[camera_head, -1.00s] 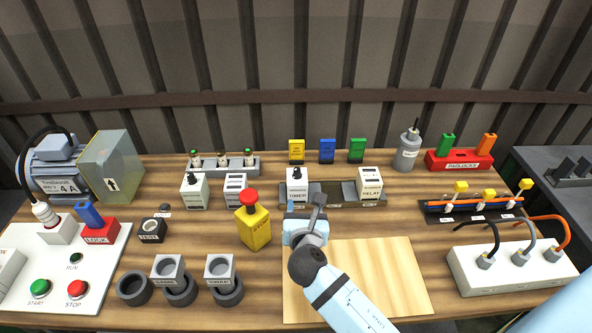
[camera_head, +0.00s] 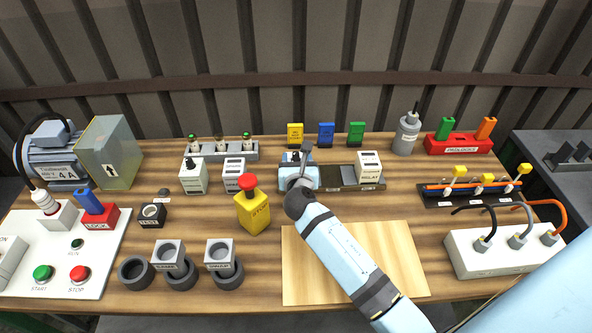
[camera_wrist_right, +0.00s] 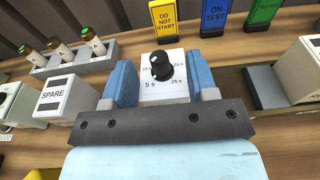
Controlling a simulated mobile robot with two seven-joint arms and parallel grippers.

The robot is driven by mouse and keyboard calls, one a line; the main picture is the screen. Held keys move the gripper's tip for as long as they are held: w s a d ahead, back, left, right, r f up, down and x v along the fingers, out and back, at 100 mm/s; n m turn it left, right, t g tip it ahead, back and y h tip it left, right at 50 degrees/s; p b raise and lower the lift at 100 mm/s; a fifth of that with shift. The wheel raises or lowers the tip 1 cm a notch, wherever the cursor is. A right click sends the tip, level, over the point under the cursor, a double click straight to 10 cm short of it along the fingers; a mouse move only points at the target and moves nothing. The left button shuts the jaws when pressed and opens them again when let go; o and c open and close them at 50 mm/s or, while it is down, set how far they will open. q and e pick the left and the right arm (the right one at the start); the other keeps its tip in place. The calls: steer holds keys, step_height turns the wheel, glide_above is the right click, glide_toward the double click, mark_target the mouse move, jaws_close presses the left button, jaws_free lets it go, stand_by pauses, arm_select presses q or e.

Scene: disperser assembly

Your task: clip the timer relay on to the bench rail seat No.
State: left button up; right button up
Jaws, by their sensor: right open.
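The timer relay, a white block with a black knob and a printed scale (camera_wrist_right: 148,86), stands between my right gripper's two blue fingers in the right wrist view. My right gripper (camera_head: 298,172) is open, with one finger on each side of the timer relay; I cannot tell whether they touch it. In the head view the gripper and wrist hide most of the timer relay. The bench rail (camera_head: 340,186) runs under it to the right, with a bare grey seat (camera_head: 347,174) beside the white relay block (camera_head: 369,166). My left gripper is not in view.
White blocks (camera_head: 193,177), one marked SPARE (camera_wrist_right: 67,98), stand left of the rail. The yellow stop box (camera_head: 253,213) is in front, left of my arm. Yellow, blue (camera_head: 326,134) and green tags stand behind.

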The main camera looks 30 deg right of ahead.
mark_target(296, 155)
steer(key=x, duration=0.3)
steer(key=shift+w+f, duration=0.15)
steer(key=shift+w, duration=0.05)
steer(key=shift+s, duration=0.1)
steer(key=shift+c, duration=0.5)
jaws_close()
